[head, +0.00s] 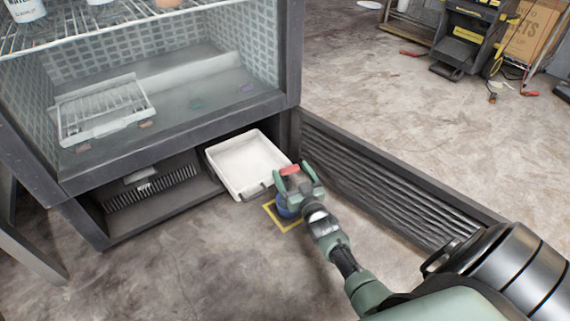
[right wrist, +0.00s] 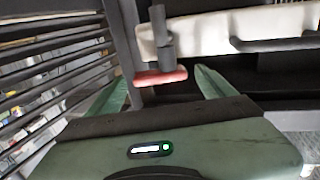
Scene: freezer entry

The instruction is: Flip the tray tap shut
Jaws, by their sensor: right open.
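The white tray (head: 246,163) is pulled partly out of the low opening under the freezer cabinet. Its tap has a red lever (head: 289,170) and a grey stem (right wrist: 161,38) at the tray's front right corner. My right gripper (head: 293,167) is at the tap, with its green fingers open on either side of the red lever. In the right wrist view the lever (right wrist: 160,77) lies crosswise between the spread fingers; I cannot tell whether either finger touches it. My left gripper is not in view.
A blue container (head: 286,209), mostly hidden by my gripper, stands in a yellow floor square (head: 270,208). A dark slatted panel (head: 385,185) stands open close to the right of my gripper. Open floor (head: 370,90) lies beyond the panel.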

